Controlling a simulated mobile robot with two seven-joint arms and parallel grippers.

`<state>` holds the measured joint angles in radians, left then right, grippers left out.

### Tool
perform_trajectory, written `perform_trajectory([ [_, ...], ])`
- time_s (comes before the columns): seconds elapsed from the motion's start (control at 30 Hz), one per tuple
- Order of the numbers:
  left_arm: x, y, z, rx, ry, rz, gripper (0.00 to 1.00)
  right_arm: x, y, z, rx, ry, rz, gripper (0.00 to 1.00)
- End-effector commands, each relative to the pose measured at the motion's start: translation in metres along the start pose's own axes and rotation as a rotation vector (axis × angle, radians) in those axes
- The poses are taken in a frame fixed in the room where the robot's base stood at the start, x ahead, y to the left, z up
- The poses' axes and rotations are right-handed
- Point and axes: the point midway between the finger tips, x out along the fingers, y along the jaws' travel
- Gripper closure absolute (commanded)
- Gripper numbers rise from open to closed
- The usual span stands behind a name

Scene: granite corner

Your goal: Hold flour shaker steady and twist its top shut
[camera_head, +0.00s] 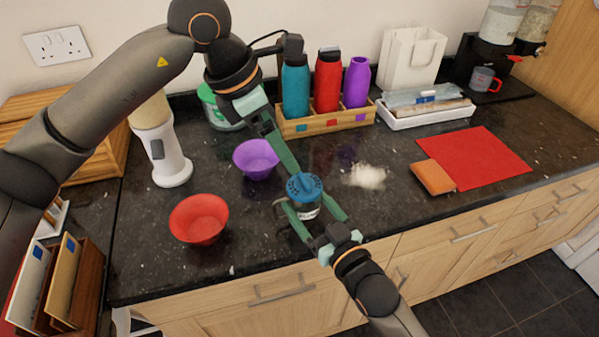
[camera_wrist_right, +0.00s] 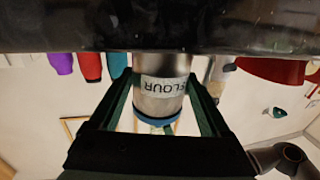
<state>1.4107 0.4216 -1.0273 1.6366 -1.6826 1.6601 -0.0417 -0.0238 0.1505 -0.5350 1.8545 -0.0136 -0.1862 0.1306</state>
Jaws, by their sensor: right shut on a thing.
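The flour shaker has a metal body (camera_head: 308,211) with a white label and a blue perforated top (camera_head: 304,186). It stands upright on the dark counter. In the right wrist view, which is upside down, its body (camera_wrist_right: 160,99) with the FLOUR label sits between my right fingers, and the blue top shows at the lower edge. My right gripper (camera_head: 314,208) is shut on the shaker body from the front. My left gripper (camera_head: 291,163) reaches down from behind, with a green finger close to the top. Whether it touches the top, and how far it is open, I cannot tell.
A purple bowl (camera_head: 256,159) and a red bowl (camera_head: 199,218) stand to the left. A pale flour spill (camera_head: 368,177) lies to the right, then an orange sponge (camera_head: 434,177) and red mat (camera_head: 480,158). A wooden rack (camera_head: 327,121) with bottles stands behind.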

Motion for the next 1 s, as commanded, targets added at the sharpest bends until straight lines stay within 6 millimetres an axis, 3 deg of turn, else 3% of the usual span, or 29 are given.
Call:
perform_trajectory([
  [0.2,0.046,-0.001,0.0,-0.001,0.002,-0.003,0.07,0.0,0.0,0.0,0.0,-0.001,0.0,0.86],
  [0.4,0.075,0.0,0.0,0.0,0.001,-0.001,0.07,0.0,0.0,0.0,0.0,-0.001,0.001,0.86],
  [0.83,0.086,0.0,0.0,-0.001,0.0,0.001,0.07,0.0,0.0,0.0,-0.001,-0.001,0.001,0.86],
  [1.0,0.086,0.0,0.0,-0.001,0.0,0.001,0.24,0.0,0.0,0.0,-0.001,-0.001,0.001,0.86],
])
